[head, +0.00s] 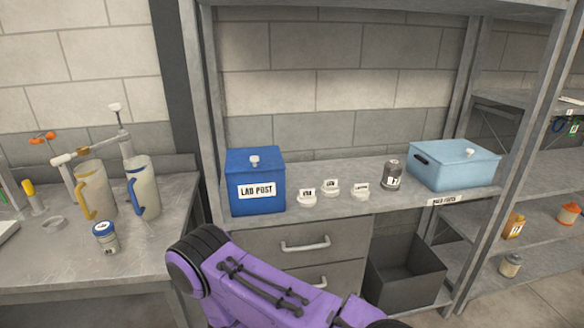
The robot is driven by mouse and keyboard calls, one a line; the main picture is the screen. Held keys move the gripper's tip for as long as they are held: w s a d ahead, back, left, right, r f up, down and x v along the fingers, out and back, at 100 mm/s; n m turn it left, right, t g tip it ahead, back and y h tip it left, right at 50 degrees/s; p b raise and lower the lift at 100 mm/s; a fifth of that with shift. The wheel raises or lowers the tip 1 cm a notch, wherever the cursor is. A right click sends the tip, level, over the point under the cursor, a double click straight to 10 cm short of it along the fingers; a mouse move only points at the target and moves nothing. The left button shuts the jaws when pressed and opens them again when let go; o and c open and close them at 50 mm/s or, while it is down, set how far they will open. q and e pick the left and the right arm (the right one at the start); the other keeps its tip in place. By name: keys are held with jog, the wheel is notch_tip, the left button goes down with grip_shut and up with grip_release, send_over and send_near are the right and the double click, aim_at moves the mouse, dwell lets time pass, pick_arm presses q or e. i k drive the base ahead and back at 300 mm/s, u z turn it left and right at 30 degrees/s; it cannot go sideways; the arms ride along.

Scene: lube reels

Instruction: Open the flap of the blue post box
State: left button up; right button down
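The blue post box (257,201) stands on the grey shelf, left of the middle in the head view. A white label on its front reads "LAB POST". Its top (270,157) is flat and looks closed, with a small white knob (254,161) on it. A purple and black part of one of my arms crosses the bottom of the view, below and in front of the box and apart from it. Neither gripper shows.
Right of the box are small white labelled pieces (330,188), a dark canister (391,175) and a light blue lidded bin (455,168). Grey shelf posts flank the box. Drawers (310,244) and an open dark bin (404,270) are below. Two jugs (142,187) stand left.

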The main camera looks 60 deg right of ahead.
aim_at(264, 158)
jog(key=k, duration=0.25)
jog(key=z, duration=1.2)
